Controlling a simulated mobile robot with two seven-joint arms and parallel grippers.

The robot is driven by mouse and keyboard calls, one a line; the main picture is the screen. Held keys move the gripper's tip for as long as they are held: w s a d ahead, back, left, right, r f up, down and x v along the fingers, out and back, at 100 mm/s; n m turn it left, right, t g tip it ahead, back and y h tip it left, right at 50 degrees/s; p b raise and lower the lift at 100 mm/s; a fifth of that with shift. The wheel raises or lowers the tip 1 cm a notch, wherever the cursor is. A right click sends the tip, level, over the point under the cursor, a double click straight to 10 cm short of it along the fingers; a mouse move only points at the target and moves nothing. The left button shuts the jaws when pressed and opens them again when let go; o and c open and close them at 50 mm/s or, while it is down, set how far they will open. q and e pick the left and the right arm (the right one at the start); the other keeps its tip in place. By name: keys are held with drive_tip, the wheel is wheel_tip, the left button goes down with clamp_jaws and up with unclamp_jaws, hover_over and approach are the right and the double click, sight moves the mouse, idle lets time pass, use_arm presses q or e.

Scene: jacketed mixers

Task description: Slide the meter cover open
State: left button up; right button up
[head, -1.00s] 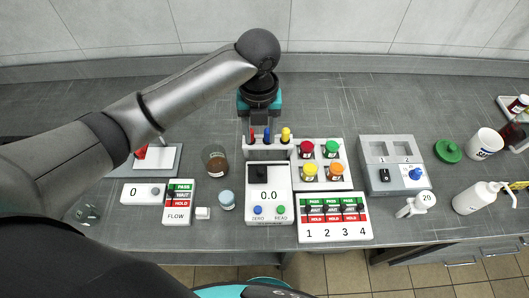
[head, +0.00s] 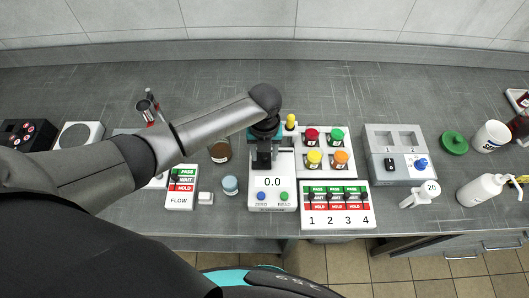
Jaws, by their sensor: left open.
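The white meter (head: 272,181) stands at the middle of the bench and its display reads 0.0. It has a blue ZERO button (head: 261,196) and a green READ button (head: 284,196) at the front. My left gripper (head: 263,163) points down over the top part of the meter and is open. It hides most of the dark square there, so I cannot tell the cover's position or whether the fingers touch it. My right gripper is not in view.
Behind the meter a rack with a yellow-topped item (head: 291,122) is partly hidden by my arm. A tray of coloured-lid jars (head: 326,150) and a four-switch panel (head: 337,218) stand close right. A blue-lidded jar (head: 230,185) and brown jar (head: 220,152) stand left.

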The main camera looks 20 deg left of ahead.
use_arm(q)
clamp_jaws()
idle(0.5)
idle(1.0)
